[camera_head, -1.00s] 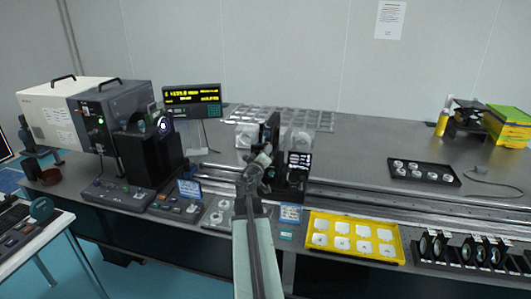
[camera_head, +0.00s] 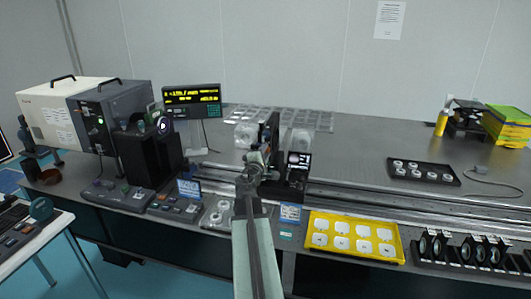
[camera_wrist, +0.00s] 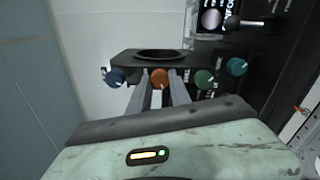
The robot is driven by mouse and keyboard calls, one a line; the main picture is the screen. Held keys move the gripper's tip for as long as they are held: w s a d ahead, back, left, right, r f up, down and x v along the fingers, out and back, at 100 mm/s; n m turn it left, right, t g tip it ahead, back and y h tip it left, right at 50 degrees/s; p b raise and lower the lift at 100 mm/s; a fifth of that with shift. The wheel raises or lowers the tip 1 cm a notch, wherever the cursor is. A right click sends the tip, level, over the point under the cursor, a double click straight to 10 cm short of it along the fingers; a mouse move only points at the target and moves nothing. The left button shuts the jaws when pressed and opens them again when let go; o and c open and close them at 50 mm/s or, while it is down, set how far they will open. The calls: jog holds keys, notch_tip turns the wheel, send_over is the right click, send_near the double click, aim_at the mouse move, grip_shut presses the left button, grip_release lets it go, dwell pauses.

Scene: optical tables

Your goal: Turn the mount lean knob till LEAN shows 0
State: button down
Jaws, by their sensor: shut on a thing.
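I cannot read which knob is the lean knob. In the head view my gripper (camera_head: 257,160) is at the dark mount (camera_head: 271,135) on the rail. The display (camera_head: 192,96) shows yellow text too small to read.
The yellow tray (camera_head: 352,253) lies right of my arm, and a row of black lens holders (camera_head: 465,250) stands farther right. Control boxes (camera_head: 118,195) lie at the left front. A dark tray (camera_head: 423,182) sits behind the rail.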

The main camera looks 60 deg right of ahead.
jog(key=n, duration=0.6)
jog(key=shift+a+f+n, duration=0.1)
jog(key=shift+n, duration=0.2)
dwell(0.5)
jog(key=c, duration=1.2)
grip_release()
